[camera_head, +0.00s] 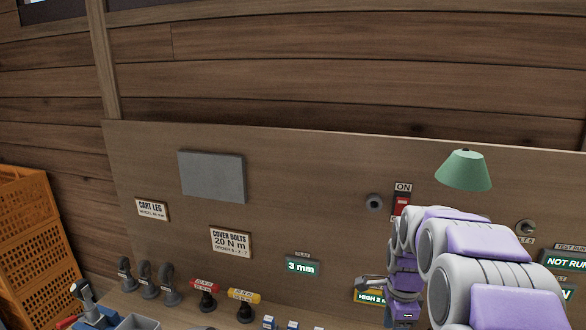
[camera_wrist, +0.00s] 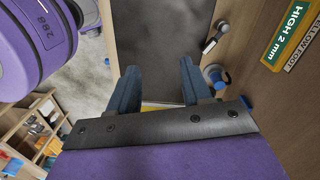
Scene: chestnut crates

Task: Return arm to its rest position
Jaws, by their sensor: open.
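My arm (camera_head: 470,255), purple and light grey, fills the lower right of the head view and reaches toward the wooden panel. Its far end drops toward the bottom edge, and my fingers cannot be made out there. In the wrist view my gripper (camera_wrist: 162,78) shows two blue-grey fingers spread apart, with nothing held between them. A dark flat surface (camera_wrist: 165,30) lies beyond the fingers. A small strip of yellow shows low between them.
The wooden panel (camera_head: 330,190) carries labels, a red switch (camera_head: 402,204) and a green lamp shade (camera_head: 464,171) close above my arm. Several tools stand along its foot. Orange crates (camera_head: 38,245) stand at left. Shelves (camera_wrist: 30,130) show in the wrist view.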

